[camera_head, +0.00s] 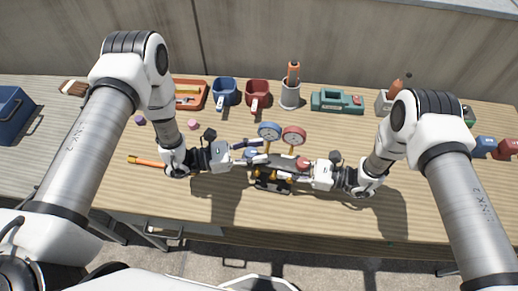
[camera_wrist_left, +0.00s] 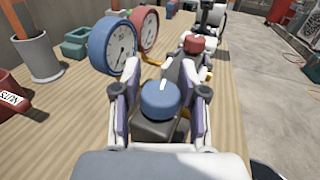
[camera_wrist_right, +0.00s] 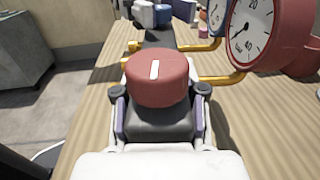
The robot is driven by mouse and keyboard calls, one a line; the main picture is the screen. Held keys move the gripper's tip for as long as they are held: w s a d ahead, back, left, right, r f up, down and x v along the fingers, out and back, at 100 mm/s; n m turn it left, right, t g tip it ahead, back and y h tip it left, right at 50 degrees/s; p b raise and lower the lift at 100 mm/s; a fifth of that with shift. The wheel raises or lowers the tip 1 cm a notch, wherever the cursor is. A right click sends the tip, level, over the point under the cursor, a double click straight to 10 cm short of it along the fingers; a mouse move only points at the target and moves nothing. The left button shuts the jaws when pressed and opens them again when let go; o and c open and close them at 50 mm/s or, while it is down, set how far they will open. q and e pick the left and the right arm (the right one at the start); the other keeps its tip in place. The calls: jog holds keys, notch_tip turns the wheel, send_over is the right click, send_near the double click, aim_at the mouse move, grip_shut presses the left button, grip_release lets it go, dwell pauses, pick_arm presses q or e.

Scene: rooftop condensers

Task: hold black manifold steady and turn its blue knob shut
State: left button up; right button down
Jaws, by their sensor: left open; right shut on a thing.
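The black manifold (camera_head: 272,184) stands on the table between my grippers, with a blue gauge (camera_head: 269,131) and a red gauge (camera_head: 293,137) on brass stems. Its blue knob (camera_wrist_left: 161,99) has a white mark and sits between the fingers of my left gripper (camera_wrist_left: 162,92), which is open around it with gaps at the sides. The blue knob also shows in the head view (camera_head: 250,155). Its red knob (camera_wrist_right: 157,80) is at the opposite end. My right gripper (camera_wrist_right: 160,100) is shut on the manifold's black body below the red knob.
Behind stand a blue bin (camera_head: 224,91), a red bin (camera_head: 257,93), a grey cup (camera_head: 290,95) and a green tool (camera_head: 337,101). An orange-handled screwdriver (camera_head: 147,161) lies left of my left gripper. The table in front of the manifold is clear.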

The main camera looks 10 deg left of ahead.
pick_arm(q)
jog(key=shift+w+d, duration=0.15)
jog(key=shift+d, duration=0.25)
jog(key=shift+c, duration=0.4)
grip_shut()
